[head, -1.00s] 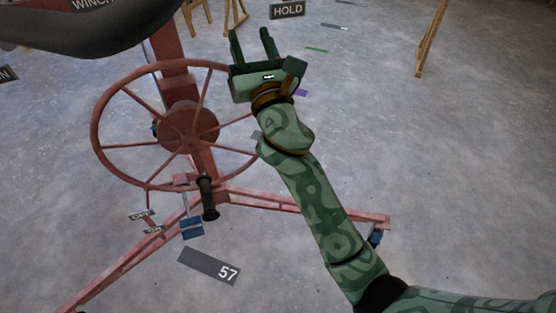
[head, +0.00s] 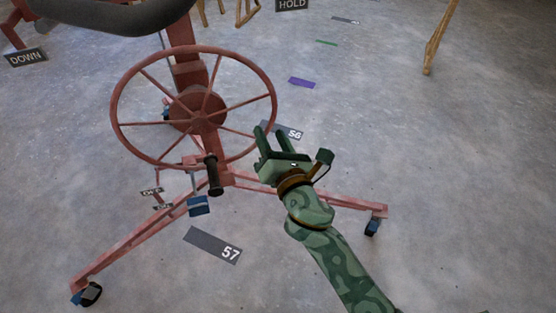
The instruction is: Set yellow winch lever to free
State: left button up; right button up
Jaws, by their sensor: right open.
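No yellow winch lever can be made out in the head view. A red spoked wheel (head: 202,122) with a dark handle (head: 212,176) stands on a red post (head: 187,72), part of a stand with splayed legs. A dark sign reading HOLD (head: 292,5) is at the top edge, partly cut off. A sign reading DOWN (head: 26,57) is at the upper left. My right gripper (head: 271,138) is open and empty, just right of the wheel's lower right rim. My left gripper is not in view.
A red leg (head: 330,200) with a blue caster (head: 372,227) runs below my right gripper. A blue pedal (head: 199,206) and small signs (head: 157,197) sit low on the stand. Floor plates 57 (head: 213,245) and 56 (head: 288,131) lie flat.

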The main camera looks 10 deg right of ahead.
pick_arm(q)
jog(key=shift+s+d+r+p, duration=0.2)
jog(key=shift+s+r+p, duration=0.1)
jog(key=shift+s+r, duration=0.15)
pick_arm(e)
jog(key=shift+m+g, duration=0.6)
jog(key=shift+m, duration=0.1)
jog(key=shift+s+d+f, duration=0.1)
jog(key=shift+s+f, duration=0.25)
jog(key=shift+f, duration=0.3)
jog(key=shift+s+a+f, duration=0.1)
jog(key=shift+s+f, duration=0.2)
jog(key=shift+f, duration=0.3)
jog(key=shift+s+d+f, duration=0.1)
jog(key=shift+s+f, duration=0.25)
jog(key=shift+f, duration=0.3)
